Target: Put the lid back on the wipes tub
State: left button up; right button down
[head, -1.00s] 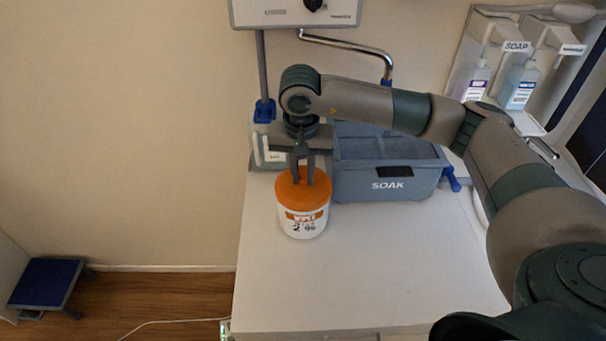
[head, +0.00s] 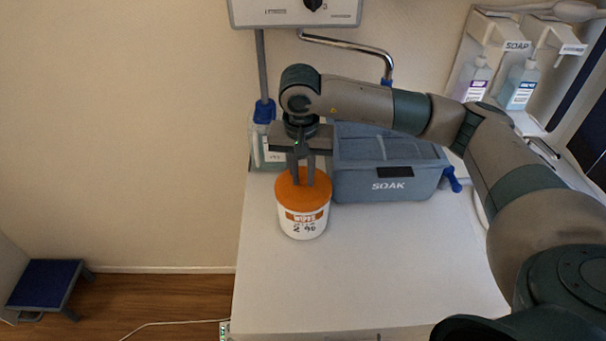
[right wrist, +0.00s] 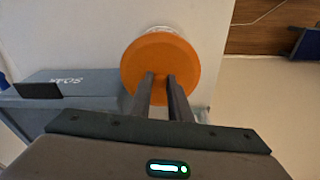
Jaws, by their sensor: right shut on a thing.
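The white wipes tub (head: 303,227) stands upright on the counter, with its printed label facing the front. The orange lid (head: 304,196) sits over the tub's mouth and looks about level; whether it is seated all the way I cannot tell. My right gripper (head: 301,180) points down from above and is shut on the lid's top. In the right wrist view the lid (right wrist: 160,60) shows as an orange disc, and the fingertips of my right gripper (right wrist: 160,78) meet near its middle. The tub (right wrist: 157,30) is mostly hidden beneath it there. My left gripper is not in view.
A grey-blue SOAK bin (head: 390,186) stands close to the right of the tub. A pale container (head: 265,150) is behind the gripper on the left. The counter (head: 400,270) is clear in front and to the right. Soap bottles (head: 519,86) hang at the upper right.

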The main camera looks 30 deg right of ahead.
jog(key=shift+b, duration=0.4)
dwell(0.5)
jog(key=c, duration=1.1)
grip_release()
jog(key=shift+r, duration=0.15)
jog(key=shift+r+p, duration=0.8)
jog(key=shift+r, duration=2.55)
grip_shut()
